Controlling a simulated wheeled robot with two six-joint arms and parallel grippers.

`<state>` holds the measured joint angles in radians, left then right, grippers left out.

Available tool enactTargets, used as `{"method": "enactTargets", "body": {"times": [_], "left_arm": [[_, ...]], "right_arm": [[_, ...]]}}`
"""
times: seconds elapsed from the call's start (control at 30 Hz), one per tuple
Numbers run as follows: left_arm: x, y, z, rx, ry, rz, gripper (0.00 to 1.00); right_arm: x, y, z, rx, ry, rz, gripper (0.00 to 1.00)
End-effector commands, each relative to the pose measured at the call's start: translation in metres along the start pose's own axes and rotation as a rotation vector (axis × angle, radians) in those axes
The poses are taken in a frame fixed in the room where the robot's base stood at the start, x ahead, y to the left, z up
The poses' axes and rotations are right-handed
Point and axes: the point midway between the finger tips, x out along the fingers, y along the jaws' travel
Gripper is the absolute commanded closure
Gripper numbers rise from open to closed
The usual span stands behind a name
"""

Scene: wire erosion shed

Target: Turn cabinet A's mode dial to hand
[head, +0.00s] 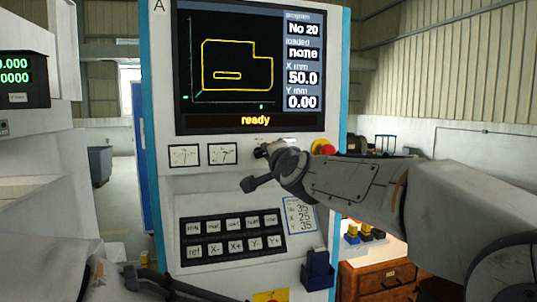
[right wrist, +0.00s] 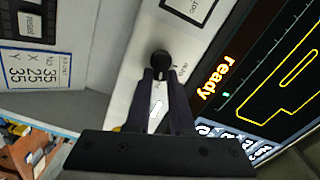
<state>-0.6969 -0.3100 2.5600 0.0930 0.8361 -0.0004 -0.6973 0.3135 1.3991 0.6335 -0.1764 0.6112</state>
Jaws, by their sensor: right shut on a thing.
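Cabinet A (head: 168,205) stands upright in front of me, with the letter A at its top left. Its mode dial, a round black knob (right wrist: 160,58), sits on the white panel below the screen. My right gripper (head: 262,152) reaches in from the right and is shut on the dial; in the right wrist view its two dark fingers (right wrist: 163,74) close around the knob. Small lettering beside the knob is too blurred to read, and I cannot tell which way the dial points. Part of my left arm shows at the bottom left; its dark gripper (head: 150,284) is partly cut off.
The screen (head: 235,60) reads "ready". Two gauges (head: 203,154) are left of the dial, and a red stop button (head: 323,147) is just right, close to my right arm. A black keypad (head: 232,235) lies below. A wooden drawer unit (head: 385,280) stands at the lower right.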

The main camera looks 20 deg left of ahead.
Motion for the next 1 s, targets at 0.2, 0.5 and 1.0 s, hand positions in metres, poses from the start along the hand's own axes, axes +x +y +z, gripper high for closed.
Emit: {"method": "enactTargets", "body": {"times": [0.2, 0.5, 1.0], "left_arm": [[0.000, 0.000, 0.000, 0.000, 0.000, 0.000, 1.00], [0.000, 0.000, 0.000, 0.000, 0.000, 0.000, 1.00], [0.015, -0.001, 0.001, 0.000, 0.000, 0.000, 1.00]], "right_arm": [[0.001, 0.004, 0.005, 0.000, -0.011, 0.009, 0.67], [0.000, 0.001, 0.003, 0.000, -0.005, 0.002, 0.49], [-0.040, 0.001, 0.002, 0.000, -0.002, -0.003, 0.49]]}}
